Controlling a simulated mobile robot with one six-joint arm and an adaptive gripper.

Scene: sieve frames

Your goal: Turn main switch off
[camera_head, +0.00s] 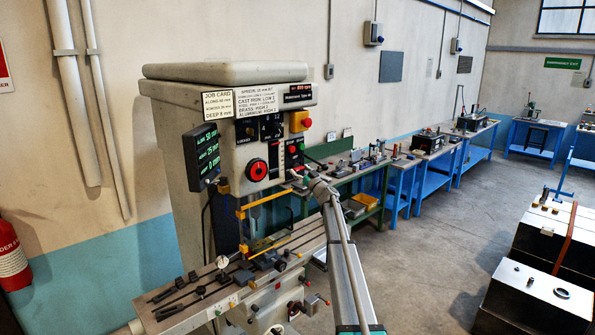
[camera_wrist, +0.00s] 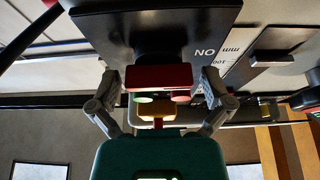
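The milling machine head (camera_head: 230,130) carries a round red knob (camera_head: 258,169), a yellow box with a red button (camera_head: 300,121), and a dark panel with red and green buttons (camera_head: 294,152). None of these has a readable main-switch label. My gripper (camera_head: 299,174) is at the head's lower right, close to the button panel. In the wrist view my gripper (camera_wrist: 160,86) is open, its fingers on either side of a red block (camera_wrist: 158,76) in front of a dark plate (camera_wrist: 155,20). I cannot tell whether they touch the block.
A digital readout (camera_head: 201,156) sticks out on the head's left. The machine table (camera_head: 200,309) with clamps and a vise lies below. Blue workbenches (camera_head: 432,170) line the wall, and dark cabinets (camera_head: 540,300) stand at right. Grey floor between them is clear.

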